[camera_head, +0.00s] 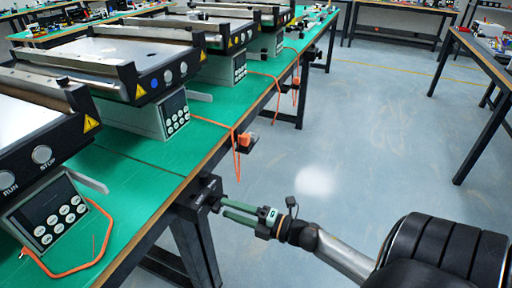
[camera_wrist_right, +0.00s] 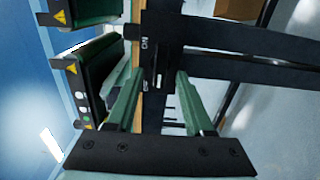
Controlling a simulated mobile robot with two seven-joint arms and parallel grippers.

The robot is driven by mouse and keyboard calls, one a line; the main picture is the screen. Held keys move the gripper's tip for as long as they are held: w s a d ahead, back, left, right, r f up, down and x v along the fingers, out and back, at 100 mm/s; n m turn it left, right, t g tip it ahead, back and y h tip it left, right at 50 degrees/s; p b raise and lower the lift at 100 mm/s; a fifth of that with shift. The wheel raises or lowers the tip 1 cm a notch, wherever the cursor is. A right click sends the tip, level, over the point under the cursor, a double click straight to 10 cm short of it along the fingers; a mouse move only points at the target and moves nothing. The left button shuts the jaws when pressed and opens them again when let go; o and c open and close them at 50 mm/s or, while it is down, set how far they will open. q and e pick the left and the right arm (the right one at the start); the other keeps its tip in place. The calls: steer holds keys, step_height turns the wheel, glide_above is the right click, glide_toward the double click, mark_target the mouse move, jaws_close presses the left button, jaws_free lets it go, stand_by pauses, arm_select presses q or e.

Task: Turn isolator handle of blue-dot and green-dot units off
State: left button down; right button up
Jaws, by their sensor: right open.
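A unit with a blue dot (camera_head: 153,84) on its front panel stands on the green bench, second from the near end. A black isolator box (camera_head: 203,192) is mounted at the bench edge; its lettering and dark handle also show in the wrist view (camera_wrist_right: 152,66). I cannot tell the handle's exact angle. My right gripper (camera_head: 223,210) is open, its green fingers pointing at this box; in the wrist view the fingers (camera_wrist_right: 157,85) lie either side of the handle's line, with no clear contact. My left gripper is out of view.
An orange part (camera_head: 244,140) with a hanging orange cable sits at the bench edge farther along. Several conveyor units line the green bench (camera_head: 128,163). A dark bench leg (camera_head: 196,240) stands below the isolator box. The floor (camera_head: 345,130) to the right is clear.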

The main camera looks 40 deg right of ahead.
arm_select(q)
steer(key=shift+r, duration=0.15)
arm_select(e)
steer(key=v, duration=1)
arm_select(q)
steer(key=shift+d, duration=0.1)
arm_select(e)
steer(key=s+a+f+m+g+h, duration=0.2)
steer(key=a+f+m+g, duration=0.3)
steer(key=a+m, duration=0.5)
steer(key=s+a+f+m+g+h, duration=0.2)
steer(key=a+f+m, duration=0.5)
steer(key=a+m, duration=0.3)
arm_select(q)
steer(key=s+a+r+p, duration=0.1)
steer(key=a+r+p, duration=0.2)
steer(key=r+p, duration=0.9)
steer(key=p, duration=0.4)
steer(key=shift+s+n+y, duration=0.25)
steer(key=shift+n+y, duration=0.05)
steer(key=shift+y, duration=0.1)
arm_select(e)
step_height(320, 180, up, 11)
steer(key=s+d, duration=0.2)
steer(key=shift+r+m+h, duration=0.15)
steer(key=shift+m+h, duration=0.15)
